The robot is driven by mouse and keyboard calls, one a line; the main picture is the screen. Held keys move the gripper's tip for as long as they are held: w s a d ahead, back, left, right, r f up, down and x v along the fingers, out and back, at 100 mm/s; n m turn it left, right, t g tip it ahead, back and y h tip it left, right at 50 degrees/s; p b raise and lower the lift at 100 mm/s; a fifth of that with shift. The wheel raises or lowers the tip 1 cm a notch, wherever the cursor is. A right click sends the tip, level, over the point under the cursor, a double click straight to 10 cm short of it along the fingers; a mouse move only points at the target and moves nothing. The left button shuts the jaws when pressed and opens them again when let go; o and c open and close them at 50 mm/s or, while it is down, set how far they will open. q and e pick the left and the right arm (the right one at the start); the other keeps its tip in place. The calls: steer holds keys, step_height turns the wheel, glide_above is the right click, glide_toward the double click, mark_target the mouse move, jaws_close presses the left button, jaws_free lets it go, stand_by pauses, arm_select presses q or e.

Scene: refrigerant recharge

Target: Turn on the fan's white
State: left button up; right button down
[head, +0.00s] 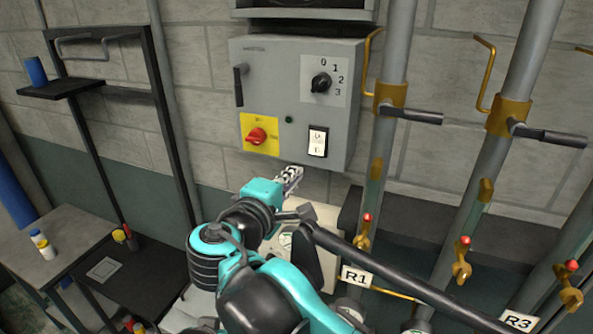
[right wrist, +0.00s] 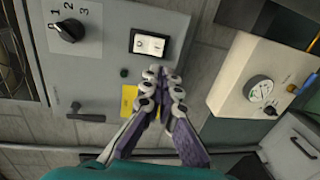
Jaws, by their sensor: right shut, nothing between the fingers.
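A white rocker switch (head: 318,141) in a black frame sits low on the right of the grey control box (head: 220,80). It also shows in the right wrist view (right wrist: 150,44), with its two marked halves facing the camera. My right gripper (head: 293,172) is below the box, under and a little left of the switch. In the right wrist view its fingertips (right wrist: 160,72) are together and empty, just short of the switch in the picture. Whether they touch the box cannot be told. My left gripper is not in view.
The box also carries a black rotary knob (head: 321,83) marked 0 to 3, a red knob on a yellow plate (head: 257,136) and a dark green lamp (head: 289,119). Grey pipes with yellow valves (head: 391,96) stand close at the right. A white unit with a gauge (right wrist: 259,89) is below.

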mark_target(316, 153)
steer(key=p+x, duration=0.2)
steer(key=x, duration=0.9)
steer(key=shift+w+d, duration=0.1)
steer(key=shift+w, duration=0.15)
steer(key=shift+w+d+f, duration=0.15)
steer(key=shift+w+f, duration=0.1)
steer(key=shift+w, duration=0.2)
steer(key=shift+s+f, duration=0.1)
steer(key=shift+f, duration=0.05)
